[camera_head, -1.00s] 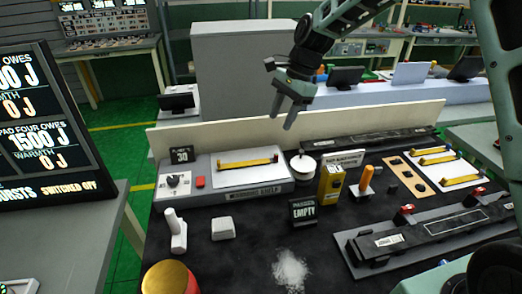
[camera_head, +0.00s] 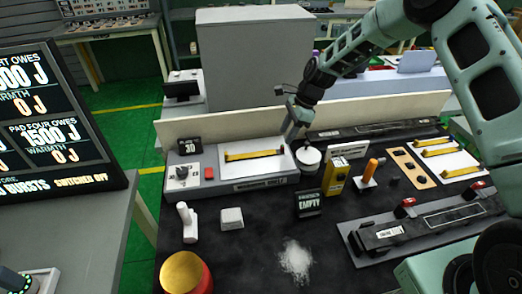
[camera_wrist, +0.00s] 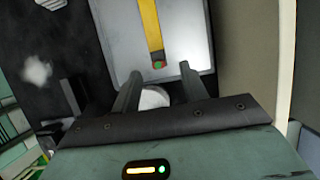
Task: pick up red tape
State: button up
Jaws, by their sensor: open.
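I cannot make out a thing that is clearly red tape. A white round-topped item (camera_head: 308,156), perhaps a roll or pot, stands at the right end of the warming shelf. It also shows, partly hidden, between the finger bases in the wrist view (camera_wrist: 155,97). My gripper (camera_head: 292,136) is open and empty, above the back of the bench near this item and the shelf's right end. In the wrist view my fingers (camera_wrist: 159,71) are spread, with the end of a yellow strip (camera_wrist: 151,28) seen between them. That end has red and green marks.
The warming shelf (camera_head: 262,184) carries a yellow strip on a white plate. A small red block (camera_head: 209,173), a yellow box (camera_head: 335,177), an orange-handled tool (camera_head: 371,170), an "EMPTY" sign (camera_head: 308,204) and a red gold-topped can (camera_head: 185,272) stand around. A low cream wall (camera_head: 220,124) runs behind.

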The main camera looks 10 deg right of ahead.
aim_at(282, 146)
jog(key=shift+s+a+f+p, duration=0.15)
jog(key=shift+f+p, duration=0.25)
jog(key=shift+p, duration=0.1)
jog(key=shift+d+p+x, duration=0.2)
jog(key=shift+p+x, duration=1)
jog(key=shift+x, duration=1.1)
jog(key=shift+s, duration=0.1)
jog(key=c, duration=0.9)
jog(key=shift+c, duration=0.2)
jog(key=shift+r, duration=0.1)
